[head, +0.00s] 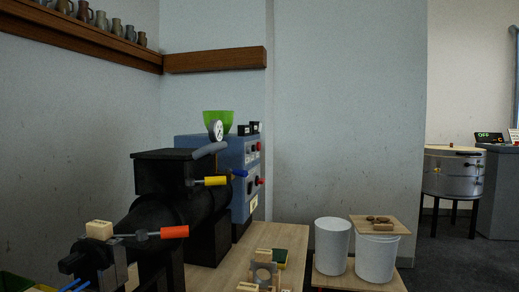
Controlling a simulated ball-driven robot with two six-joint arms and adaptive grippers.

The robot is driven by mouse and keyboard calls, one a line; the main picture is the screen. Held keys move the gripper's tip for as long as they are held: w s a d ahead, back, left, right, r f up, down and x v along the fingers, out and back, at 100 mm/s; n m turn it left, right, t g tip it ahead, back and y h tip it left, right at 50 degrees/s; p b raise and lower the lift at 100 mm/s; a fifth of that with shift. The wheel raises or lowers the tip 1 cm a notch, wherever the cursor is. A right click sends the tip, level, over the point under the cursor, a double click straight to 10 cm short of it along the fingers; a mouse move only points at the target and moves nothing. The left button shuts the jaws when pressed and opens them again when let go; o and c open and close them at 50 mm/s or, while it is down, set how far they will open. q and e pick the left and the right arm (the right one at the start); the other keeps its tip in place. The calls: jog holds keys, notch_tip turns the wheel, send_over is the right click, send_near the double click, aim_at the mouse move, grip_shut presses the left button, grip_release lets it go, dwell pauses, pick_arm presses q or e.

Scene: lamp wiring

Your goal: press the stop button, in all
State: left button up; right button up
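A blue control box (238,205) stands behind a black machine (165,222) on the left. Its right face carries a red button (260,181) low down and another small red part (258,146) higher up. Small dark round parts sit beside them. I cannot read the labels, so I cannot tell which is the stop button. Neither part visibly shows as pressed or unpressed at this size. I can make out neither of my grippers in the head view.
Orange (174,232) and yellow (215,181) handles stick out from the black machine. White buckets (332,247) stand right of the wooden table (215,279).

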jog(key=shift+w+d, duration=0.15)
jog(key=shift+w, duration=0.05)
